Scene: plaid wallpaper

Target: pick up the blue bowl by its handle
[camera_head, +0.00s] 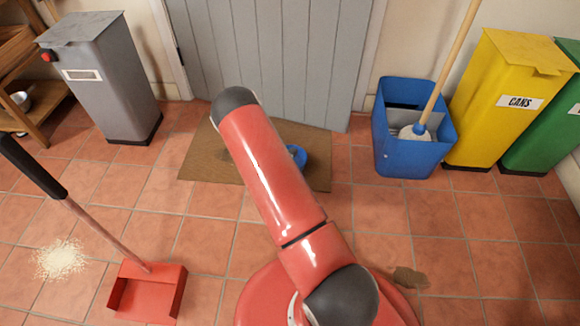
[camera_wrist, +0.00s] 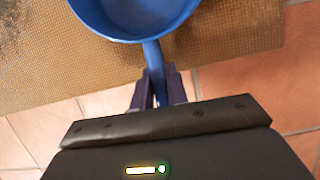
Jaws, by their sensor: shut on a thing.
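The blue bowl (camera_wrist: 135,17) fills the top middle of the wrist view, with its handle (camera_wrist: 154,62) pointing down toward my gripper. My gripper (camera_wrist: 157,78) is shut on the handle, with one dark finger on each side of it. In the head view the blue bowl (camera_head: 298,155) shows only in part at the brown mat, behind my red arm. My gripper is hidden behind the arm there. I cannot tell whether the bowl touches the mat.
The brown mat (camera_head: 205,160) lies before a grey door. A blue bucket (camera_head: 405,155) with a mop and a yellow bin (camera_head: 490,110) stand at right. A grey bin (camera_head: 110,85) stands at left. A red dustpan (camera_head: 130,290) and spilled grains (camera_head: 60,260) are at lower left.

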